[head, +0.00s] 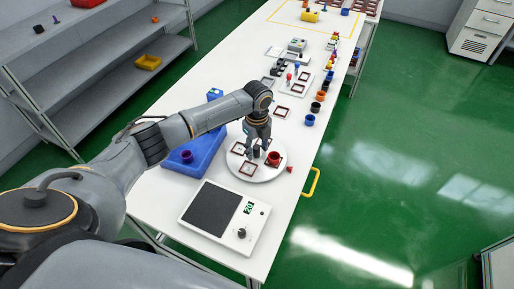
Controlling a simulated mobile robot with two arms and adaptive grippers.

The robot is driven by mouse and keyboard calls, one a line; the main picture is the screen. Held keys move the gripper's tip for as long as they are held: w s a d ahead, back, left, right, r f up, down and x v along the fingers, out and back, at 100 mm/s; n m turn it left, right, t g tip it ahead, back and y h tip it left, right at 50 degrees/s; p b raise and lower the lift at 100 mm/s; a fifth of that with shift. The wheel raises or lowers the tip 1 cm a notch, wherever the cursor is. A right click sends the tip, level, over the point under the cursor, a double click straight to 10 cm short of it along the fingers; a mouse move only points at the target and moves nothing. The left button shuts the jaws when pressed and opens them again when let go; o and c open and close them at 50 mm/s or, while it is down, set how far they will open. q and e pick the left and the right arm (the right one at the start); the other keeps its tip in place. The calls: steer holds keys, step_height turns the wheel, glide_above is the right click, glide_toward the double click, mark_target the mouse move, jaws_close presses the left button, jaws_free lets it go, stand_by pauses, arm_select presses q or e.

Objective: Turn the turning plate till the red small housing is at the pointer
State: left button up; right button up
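The turning plate (258,177) is a white round disc on the white table. The red small housing (273,158) is a round red cup on its right side. A small red piece (290,169) just off the plate's right edge looks like the pointer; the housing is near it but up and left of it. Square dark-red frames (248,169) lie on the plate. My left gripper (256,152) points down over the plate's middle, left of the red housing. Its fingers look apart, with something dark between or behind them; contact cannot be told. My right gripper is out of view.
A scale (211,208) with a dark pad and green display stands in front. A blue tray (196,155) lies left of the plate. Several coloured cups line the table's right edge beyond the plate. A yellow handle (312,182) sticks out at the right edge.

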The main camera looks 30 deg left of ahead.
mark_target(257, 147)
arm_select(q)
step_height(257, 147, up, 12)
stand_by(0.6)
stand_by(0.4)
